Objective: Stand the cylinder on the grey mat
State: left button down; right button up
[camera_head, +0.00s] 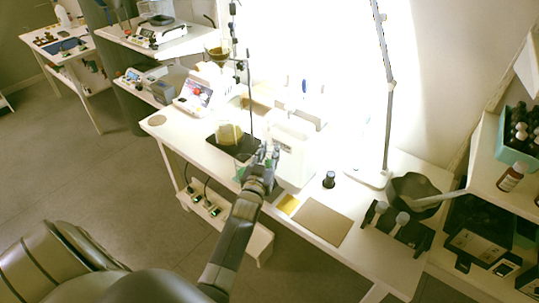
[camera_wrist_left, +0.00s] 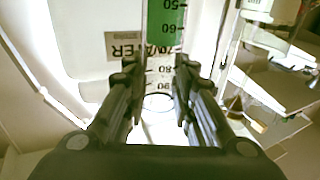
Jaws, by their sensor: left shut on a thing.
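My left gripper (camera_head: 268,156) is over the table's front half, beside a white container. In the left wrist view its two fingers (camera_wrist_left: 157,68) are shut on the clear graduated cylinder (camera_wrist_left: 166,30), which has dark scale numbers and a green part. A flat grey-brown mat (camera_head: 322,223) lies bare near the table's front edge, to the right of the gripper. My right gripper is not in view.
The white container (camera_head: 292,152) stands just right of the gripper. A dark plate (camera_head: 243,152) with a yellowish vessel (camera_head: 229,134) is to its left. A small dark bottle (camera_head: 329,179), a yellow pad (camera_head: 288,204) and a lamp base (camera_head: 368,178) are near the mat.

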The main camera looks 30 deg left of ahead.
aim_at(268, 165)
pick_arm(q)
notch_tip(268, 165, down, 4)
jog(key=shift+r+b, duration=0.1)
jog(key=shift+b, duration=0.7)
jog(key=shift+w, duration=0.15)
jog(key=shift+s, duration=0.2)
jog(key=c, duration=1.3)
grip_release()
jog(key=shift+w+f, duration=0.1)
jog(key=shift+f, duration=0.1)
jog(key=shift+c, duration=0.2)
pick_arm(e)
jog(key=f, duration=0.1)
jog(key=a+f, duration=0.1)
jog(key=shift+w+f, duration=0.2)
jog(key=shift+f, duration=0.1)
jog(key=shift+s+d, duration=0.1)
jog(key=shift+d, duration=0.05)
